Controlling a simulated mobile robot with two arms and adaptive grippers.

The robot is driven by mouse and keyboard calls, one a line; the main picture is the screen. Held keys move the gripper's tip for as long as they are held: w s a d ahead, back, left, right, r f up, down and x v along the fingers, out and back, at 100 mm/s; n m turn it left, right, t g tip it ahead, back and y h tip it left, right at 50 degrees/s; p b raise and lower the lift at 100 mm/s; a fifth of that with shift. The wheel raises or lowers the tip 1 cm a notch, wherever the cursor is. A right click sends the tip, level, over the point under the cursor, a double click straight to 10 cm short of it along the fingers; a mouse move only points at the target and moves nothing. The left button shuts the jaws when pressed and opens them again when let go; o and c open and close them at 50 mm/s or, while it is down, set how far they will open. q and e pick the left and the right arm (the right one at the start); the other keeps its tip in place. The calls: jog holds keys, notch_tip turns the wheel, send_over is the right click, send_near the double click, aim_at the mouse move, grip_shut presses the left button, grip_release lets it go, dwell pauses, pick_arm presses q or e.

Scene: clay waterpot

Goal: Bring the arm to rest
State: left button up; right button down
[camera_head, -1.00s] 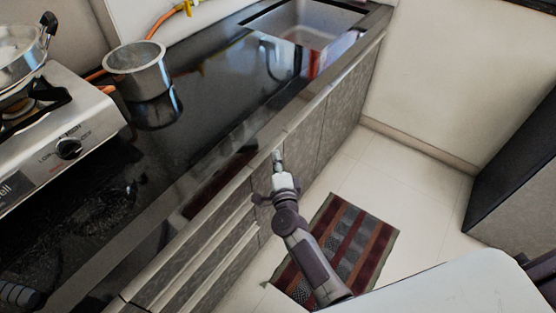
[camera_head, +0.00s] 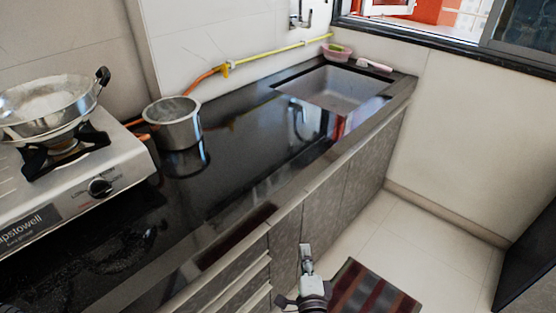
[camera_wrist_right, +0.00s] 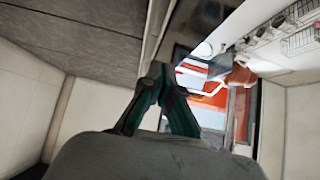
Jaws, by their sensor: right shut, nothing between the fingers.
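My right gripper (camera_head: 306,258) shows at the bottom middle of the head view, in front of the cabinet doors and below the counter edge. It is shut and empty, and points up in the picture. In the right wrist view its fingers (camera_wrist_right: 160,88) meet at their tips with nothing between them. My right arm runs down out of the head view. My left gripper is not in view.
A black counter (camera_head: 235,150) runs from the stove (camera_head: 75,190) to the sink (camera_head: 335,88). A metal pot (camera_head: 173,124) stands beside the stove, and a pan (camera_head: 45,105) sits on the burner. A striped mat (camera_head: 370,290) lies on the otherwise clear floor.

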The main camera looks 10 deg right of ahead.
jog(key=s+f+n+g+y+p, duration=0.1)
jog(key=s+f+n+g, duration=0.2)
jog(key=s+f+n, duration=0.35)
jog(key=s+a+f+n+g+y+p, duration=0.1)
jog(key=s+f+n+g+y+p, duration=0.2)
jog(key=f, duration=0.7)
jog(key=s+f+n+g, duration=0.35)
jog(key=s+f, duration=0.25)
jog(key=f, duration=0.3)
jog(key=s+d+f+n+g+p, duration=0.1)
jog(key=s+d+f+n+g, duration=0.1)
jog(key=s, duration=0.6)
jog(key=s+d+f+n+g+h+p, duration=0.1)
jog(key=s+d+f+n+g, duration=0.2)
jog(key=s, duration=0.6)
jog(key=s+d+f+n+g+p, duration=0.1)
jog(key=s+d+f+n+g, duration=0.1)
jog(key=s+d+f, duration=0.3)
jog(key=s+n, duration=0.1)
jog(key=s, duration=0.3)
jog(key=shift+f+n+h, duration=0.25)
jog(key=shift+n+h, duration=0.15)
